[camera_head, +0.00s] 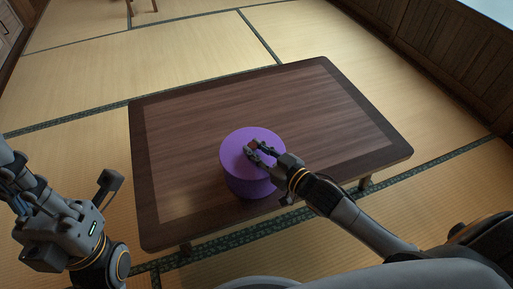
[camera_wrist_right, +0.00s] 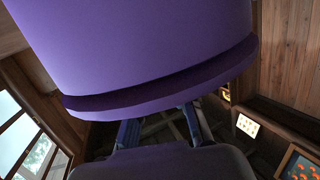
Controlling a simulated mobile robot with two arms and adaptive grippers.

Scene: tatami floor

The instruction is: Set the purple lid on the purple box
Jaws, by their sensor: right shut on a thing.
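The purple box (camera_head: 248,186) is round and stands upright on the low wooden table, near its front edge. The purple lid (camera_head: 238,142) is a flat disc over the box top, with a small brown knob (camera_head: 253,145) at its middle. My right gripper (camera_head: 255,148) comes in from the right and is shut on the knob. In the right wrist view, the lid's rim (camera_wrist_right: 170,100) lies against the box wall (camera_wrist_right: 140,40), and I see no clear gap between them. My left gripper (camera_head: 108,185) is off the table's left side, apart from the box; its jaws are unclear.
The brown table (camera_head: 300,100) is bare around the box, with free room behind and to the right. Tatami floor (camera_head: 180,45) surrounds it. Wooden panelling (camera_head: 440,40) runs along the right. Small stool legs (camera_head: 142,6) show at the top.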

